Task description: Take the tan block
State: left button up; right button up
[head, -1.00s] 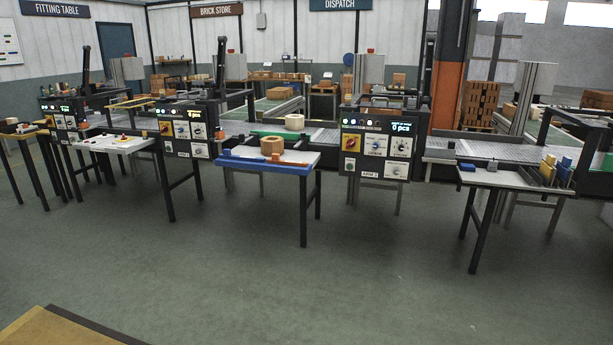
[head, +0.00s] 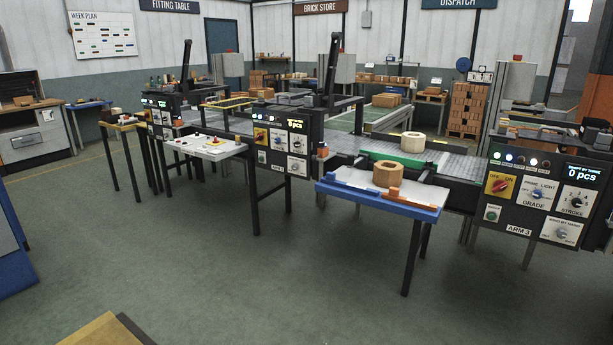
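A tan, ring-like block with a hole in its top (head: 388,174) sits on a small side table with a blue front edge (head: 376,202). A paler, cream block of similar shape (head: 412,143) stands behind it on the conveyor line. I cannot tell for certain which one the task calls the tan block; the nearer one is the deeper tan. Both are some distance off across the floor. Neither of my grippers is in view.
An orange piece (head: 394,192) lies beside the tan block. Control panel ARM 3 (head: 545,195) stands right of the table. A white-topped table (head: 208,150) stands left. Open green floor (head: 260,270) lies in front. A yellowish edge (head: 95,332) shows at bottom left.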

aim_at(386, 174)
jog(key=i+z, duration=0.15)
jog(key=i, duration=0.4)
jog(key=i+j+z, duration=0.15)
jog(key=i, duration=0.4)
jog(key=i+j+z, duration=0.2)
jog(key=i, duration=0.35)
